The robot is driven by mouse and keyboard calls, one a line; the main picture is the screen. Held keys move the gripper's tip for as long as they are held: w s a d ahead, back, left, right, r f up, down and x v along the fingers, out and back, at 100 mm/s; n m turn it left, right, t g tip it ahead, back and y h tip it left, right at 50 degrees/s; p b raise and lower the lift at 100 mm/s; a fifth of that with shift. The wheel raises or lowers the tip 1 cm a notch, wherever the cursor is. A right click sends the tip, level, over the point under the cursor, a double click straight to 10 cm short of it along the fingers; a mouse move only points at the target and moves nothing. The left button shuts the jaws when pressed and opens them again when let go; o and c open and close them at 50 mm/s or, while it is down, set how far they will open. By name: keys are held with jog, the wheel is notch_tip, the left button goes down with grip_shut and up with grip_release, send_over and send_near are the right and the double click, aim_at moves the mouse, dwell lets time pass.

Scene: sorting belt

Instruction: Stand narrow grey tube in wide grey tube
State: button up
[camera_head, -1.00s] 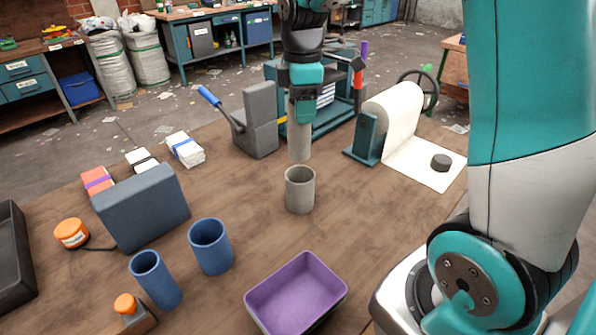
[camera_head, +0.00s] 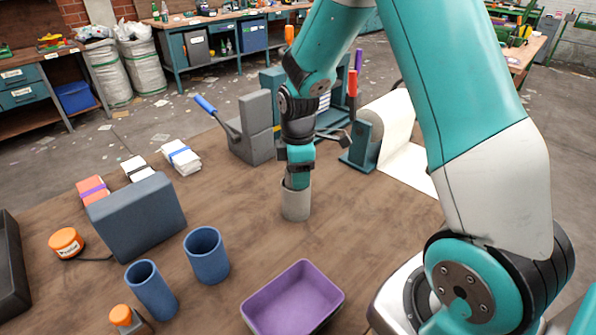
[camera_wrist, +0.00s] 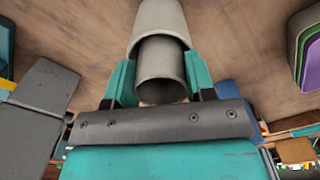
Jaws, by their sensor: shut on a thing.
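The wide grey tube (camera_head: 296,207) stands upright on the wooden table in the head view. My gripper (camera_head: 297,181) is right above its mouth, pointing down. In the wrist view my gripper (camera_wrist: 161,88) is shut on the narrow grey tube (camera_wrist: 161,65), with a finger on each side. The narrow tube's far part runs into the mouth of the wide tube (camera_wrist: 160,17). Its lower end is hidden inside, so I cannot tell if it touches the bottom. In the head view the narrow tube is hidden by my gripper and the wide tube.
Two blue cups (camera_head: 206,255) and a purple tray (camera_head: 292,298) are in front. A dark grey block (camera_head: 137,216) stands at left. A grey angled block with a blue-handled lever (camera_head: 255,130) and a paper roll stand (camera_head: 362,145) are behind. The table around the wide tube is clear.

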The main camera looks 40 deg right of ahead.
jog(key=shift+f, duration=0.15)
jog(key=shift+f, duration=0.15)
jog(key=o, duration=1.1)
notch_tip(320, 180, up, 12)
jog(key=s+a+r+m+y, duration=0.2)
jog(key=s+a+r+m, duration=0.1)
jog(key=s+a, duration=0.6)
jog(key=s+a+r+m+y, duration=0.2)
jog(key=s+a, duration=0.6)
jog(key=s, duration=0.5)
jog(key=shift+s+a+r+m, duration=0.3)
jog(key=shift+a+r+m, duration=0.1)
jog(key=shift+m, duration=0.3)
